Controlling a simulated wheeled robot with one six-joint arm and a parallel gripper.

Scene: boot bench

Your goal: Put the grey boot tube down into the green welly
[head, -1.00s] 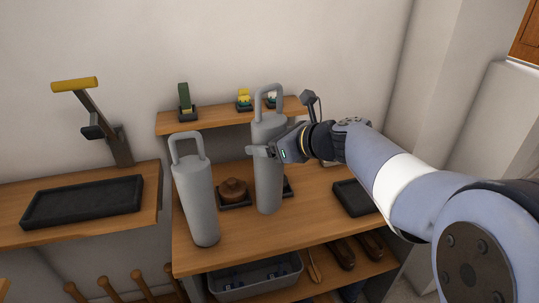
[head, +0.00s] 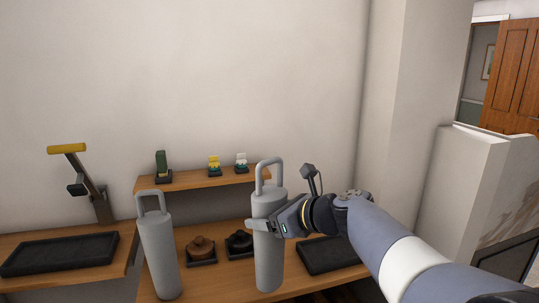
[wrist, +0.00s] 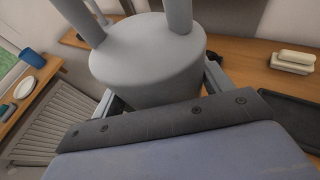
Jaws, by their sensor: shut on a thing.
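Two tall grey tubes with loop handles show in the head view. One grey tube (head: 268,262) is in my gripper (head: 264,226), which is shut on its upper body below the handle. It hangs roughly upright in front of the bench's middle; I cannot tell how far its base is above the wood. The wrist view shows its rounded top and handle legs close up (wrist: 148,60). The other grey tube (head: 158,250) stands to the left on the bench.
A dark tray (head: 330,256) lies right of the held tube. Brown (head: 201,250) and black (head: 239,244) items sit on small trays behind. A raised shelf (head: 200,183) carries small items. A left bench holds another dark tray (head: 60,254) and a yellow-handled stand (head: 67,149).

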